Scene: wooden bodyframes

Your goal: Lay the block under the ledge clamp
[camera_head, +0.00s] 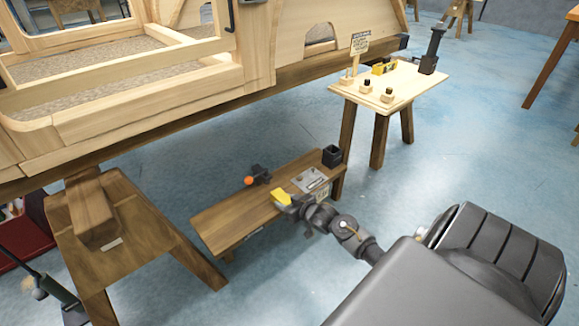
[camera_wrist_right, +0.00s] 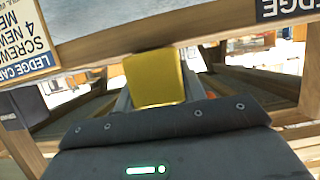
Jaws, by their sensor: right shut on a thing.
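A yellow block (camera_head: 282,197) is held in my right gripper (camera_head: 287,202), over the low wooden bench (camera_head: 225,217). The right wrist view shows the yellow block (camera_wrist_right: 155,80) in front of the wrist, with its lower edge at the dark gripper body. I cannot tell whether the block touches the bench. A black clamp with an orange knob (camera_head: 249,181) sits at the bench's far edge, left of and beyond the block; it looks like the ledge clamp. The space under it is too small to see. My left gripper is not in view.
The low bench also bears a metal plate (camera_head: 312,180) and an open black box (camera_head: 332,157). A large wooden bodyframe (camera_head: 130,140) overhangs the left. A small table (camera_head: 400,78) with wooden pieces stands back right. A sawhorse (camera_head: 140,235) stands at left.

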